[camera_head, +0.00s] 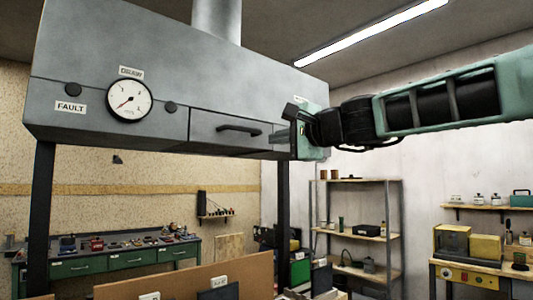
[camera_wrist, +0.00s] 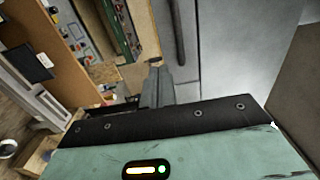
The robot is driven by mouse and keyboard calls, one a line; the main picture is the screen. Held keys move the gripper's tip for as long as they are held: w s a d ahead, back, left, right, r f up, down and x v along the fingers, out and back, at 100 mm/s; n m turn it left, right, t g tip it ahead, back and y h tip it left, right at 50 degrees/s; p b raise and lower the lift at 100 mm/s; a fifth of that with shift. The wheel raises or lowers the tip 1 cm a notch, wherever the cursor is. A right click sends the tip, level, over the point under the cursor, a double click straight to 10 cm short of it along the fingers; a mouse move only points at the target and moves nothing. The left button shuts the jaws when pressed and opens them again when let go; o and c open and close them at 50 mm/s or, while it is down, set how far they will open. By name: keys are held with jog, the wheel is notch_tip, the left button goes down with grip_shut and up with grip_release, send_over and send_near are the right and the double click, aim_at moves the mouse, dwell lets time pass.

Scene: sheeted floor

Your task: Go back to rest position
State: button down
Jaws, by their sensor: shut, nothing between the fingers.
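My arm reaches in from the right in the head view, and my gripper (camera_head: 279,138) is raised at the right end of a grey hood-like metal cabinet. The fingers are shut and empty, and they overlap the cabinet's lower right front; I cannot tell whether they touch it. In the wrist view the closed fingers (camera_wrist: 157,88) point away above the dark edge of the gripper body. The cabinet (camera_head: 70,60) has a round gauge (camera_head: 130,100), a FAULT label (camera_head: 70,107) and a shut drawer (camera_head: 215,128) with a dark handle (camera_head: 240,130).
A green workbench (camera_head: 120,262) with small items stands at the back left. A brown partition (camera_head: 190,280) is low in front. Metal shelves (camera_head: 355,235) and a bench with yellow equipment (camera_head: 470,245) stand at the right. Dark posts (camera_head: 40,220) support the cabinet.

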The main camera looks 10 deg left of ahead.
jog(key=shift+s+d, duration=0.45)
jog(key=shift+d, duration=0.15)
jog(key=shift+f, duration=0.15)
jog(key=s+d+f+n+g+h, duration=0.1)
jog(key=s+f+n+g+h, duration=0.15)
jog(key=s+f, duration=0.55)
jog(key=s+d+f+n+g+h+b, duration=0.15)
jog(key=s+f+n, duration=0.25)
jog(key=f, duration=0.8)
jog(key=s+d+f+n+g+h+p, duration=0.1)
jog(key=s+f+n+g+h, duration=0.15)
jog(key=s+f, duration=0.5)
jog(key=s+d+f+n+g+h, duration=0.2)
jog(key=s+d+f+n+h, duration=0.1)
jog(key=s+d+f, duration=0.5)
jog(key=s+d+f+n+g+h+b, duration=0.1)
jog(key=s+d+f+n+g+h, duration=0.1)
jog(key=s+d+f, duration=0.6)
jog(key=d+f+n+h, duration=0.1)
jog(key=d+f+h, duration=0.1)
jog(key=d+f, duration=0.1)
jog(key=shift+s+d+f, duration=0.25)
jog(key=shift+d+f, duration=0.05)
jog(key=shift+f, duration=0.5)
jog(key=shift+a+g, duration=0.1)
jog(key=shift+g, duration=0.15)
